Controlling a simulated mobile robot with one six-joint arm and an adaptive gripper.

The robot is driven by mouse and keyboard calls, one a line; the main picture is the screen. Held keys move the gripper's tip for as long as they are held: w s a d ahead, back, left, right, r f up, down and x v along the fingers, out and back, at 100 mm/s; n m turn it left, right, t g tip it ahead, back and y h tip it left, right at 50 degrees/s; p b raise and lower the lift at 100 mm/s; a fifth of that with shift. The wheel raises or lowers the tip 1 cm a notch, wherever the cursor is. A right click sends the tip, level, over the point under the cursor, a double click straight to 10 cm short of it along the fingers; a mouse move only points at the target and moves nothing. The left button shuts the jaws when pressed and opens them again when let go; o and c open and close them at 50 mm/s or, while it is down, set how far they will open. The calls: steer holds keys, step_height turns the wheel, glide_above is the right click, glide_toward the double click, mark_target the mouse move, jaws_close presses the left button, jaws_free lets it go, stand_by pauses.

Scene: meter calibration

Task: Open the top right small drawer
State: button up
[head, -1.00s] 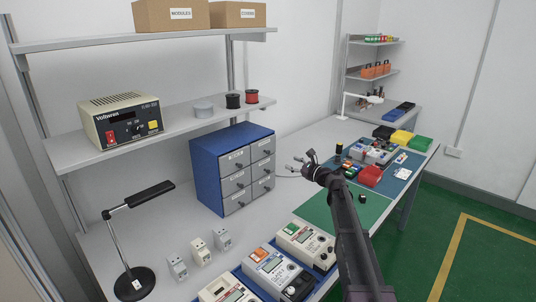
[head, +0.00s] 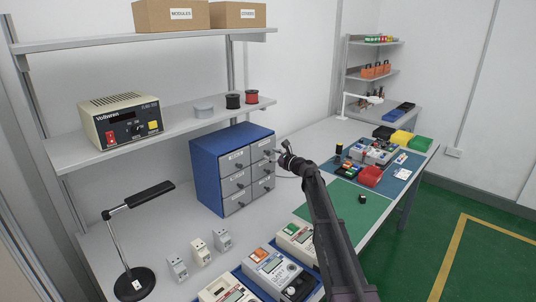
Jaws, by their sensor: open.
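A blue cabinet (head: 207,172) with grey small drawers in two columns stands on the bench. Its top right small drawer (head: 262,147) is shut, flush with the front, and has a dark knob. My gripper (head: 274,153) is open at the right side of the cabinet front, close to the top right drawer's knob. Whether its fingers are around the knob or beside it I cannot tell at this size.
A green mat (head: 345,204) lies to the right. Meters in a blue tray (head: 315,290) stand at the front, partly behind my arm. A shelf (head: 175,128) with spools hangs above the cabinet. A desk lamp (head: 130,275) stands at the left.

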steer(key=shift+x, duration=1.15)
jaws_close()
